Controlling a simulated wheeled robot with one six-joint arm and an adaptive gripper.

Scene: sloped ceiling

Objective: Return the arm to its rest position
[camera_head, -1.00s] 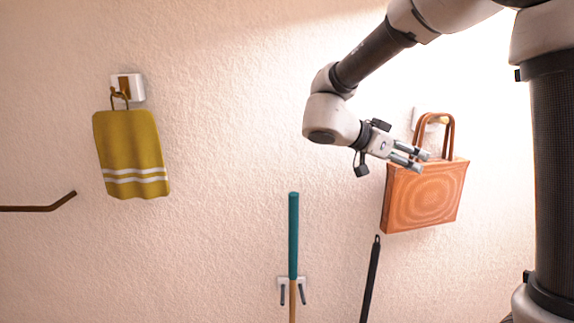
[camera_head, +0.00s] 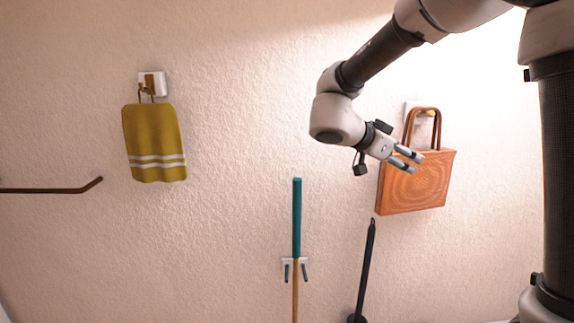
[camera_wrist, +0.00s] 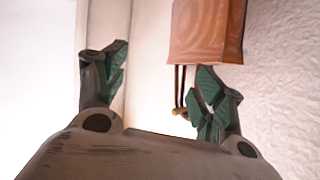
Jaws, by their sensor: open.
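My gripper (camera_head: 408,161) is open and empty in the head view. Its fingers point right and slightly down, in front of the upper left part of an orange-brown handbag (camera_head: 418,184). The bag hangs by its handles on a wall hook. In the wrist view my gripper (camera_wrist: 160,95) shows two green-padded fingers spread wide with nothing between them. The bag (camera_wrist: 207,32) shows there upside down at the top, beyond the right finger. My arm reaches in from the upper right of the head view.
A yellow towel (camera_head: 155,143) with white stripes hangs from a hook at left. A brown rod (camera_head: 50,190) juts in at the left edge. A teal-handled stick (camera_head: 297,218) stands in a wall holder (camera_head: 286,268), with a black pole (camera_head: 367,268) beside it. The wall between towel and arm is clear.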

